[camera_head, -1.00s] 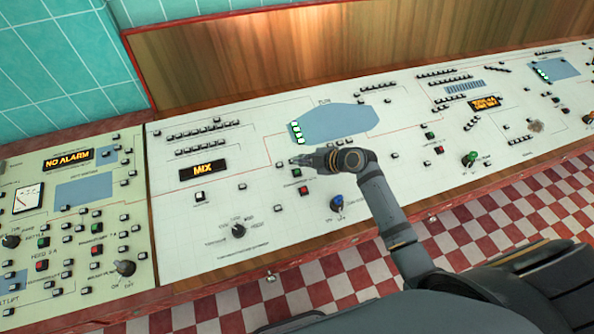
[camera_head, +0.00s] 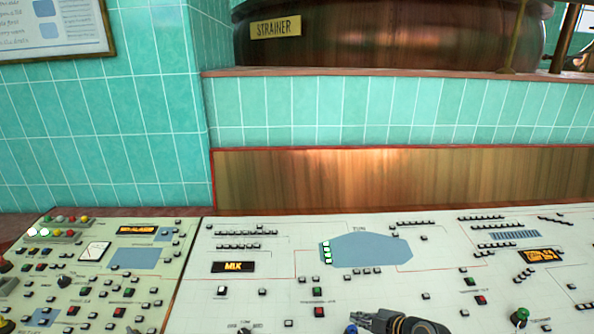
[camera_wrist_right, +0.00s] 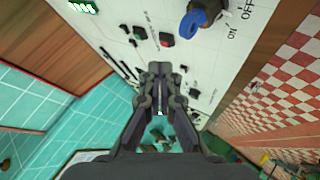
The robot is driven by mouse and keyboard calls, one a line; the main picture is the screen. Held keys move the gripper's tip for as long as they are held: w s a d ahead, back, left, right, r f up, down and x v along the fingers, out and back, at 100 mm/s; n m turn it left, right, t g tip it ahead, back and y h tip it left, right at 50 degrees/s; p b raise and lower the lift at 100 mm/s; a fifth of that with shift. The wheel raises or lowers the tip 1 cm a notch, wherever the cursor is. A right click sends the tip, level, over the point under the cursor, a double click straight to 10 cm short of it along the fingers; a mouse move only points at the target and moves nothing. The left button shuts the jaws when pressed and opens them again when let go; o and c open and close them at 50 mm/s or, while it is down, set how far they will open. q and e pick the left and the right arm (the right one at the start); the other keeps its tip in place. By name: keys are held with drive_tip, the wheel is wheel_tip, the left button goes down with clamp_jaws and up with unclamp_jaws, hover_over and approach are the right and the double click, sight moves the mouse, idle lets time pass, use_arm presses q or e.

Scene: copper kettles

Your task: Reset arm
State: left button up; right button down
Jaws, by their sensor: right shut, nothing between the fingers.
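My right gripper (camera_head: 366,318) shows at the bottom edge of the head view, low over the front part of the white control panel (camera_head: 225,300). Its fingers are closed with nothing between them. In the right wrist view its fingertips (camera_wrist_right: 160,68) are together in front of the panel face, near a red button (camera_wrist_right: 166,40) and a blue knob (camera_wrist_right: 194,22). I cannot tell whether they touch the panel. Most of my right arm is cut off below the head view. My left gripper is not in view.
A second panel (camera_head: 150,285) with lamps and buttons stands at the left. A copper-coloured backboard (camera_head: 400,180) and tiled wall (camera_head: 380,110) rise behind. A copper kettle marked STRAINER (camera_head: 400,40) stands beyond. Red-and-white floor (camera_wrist_right: 295,75) shows in the wrist view.

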drive_tip(key=s+d+m+g+h, duration=0.2)
drive_tip(key=s+d+m+h, duration=0.15)
drive_tip(key=s+m, duration=0.7)
drive_tip(key=s+d+m+g+h, duration=0.35)
drive_tip(key=s+m, duration=0.35)
drive_tip(key=s, duration=0.6)
drive_tip(key=s+d+f+b, duration=0.1)
drive_tip(key=s+f, duration=0.1)
drive_tip(key=f, duration=1.2)
drive_tip(key=s+d+f+b, duration=0.1)
drive_tip(key=f, duration=1.4)
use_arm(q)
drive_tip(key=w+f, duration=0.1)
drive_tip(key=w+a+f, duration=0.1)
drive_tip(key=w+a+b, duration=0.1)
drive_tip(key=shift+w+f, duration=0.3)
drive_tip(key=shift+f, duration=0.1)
use_arm(e)
drive_tip(key=s+f+g, duration=0.1)
drive_tip(key=s+f, duration=1.5)
drive_tip(key=s, duration=0.2)
drive_tip(key=shift+d+f+g, duration=0.15)
drive_tip(key=shift+d+g, duration=0.2)
drive_tip(key=shift+d, duration=0.1)
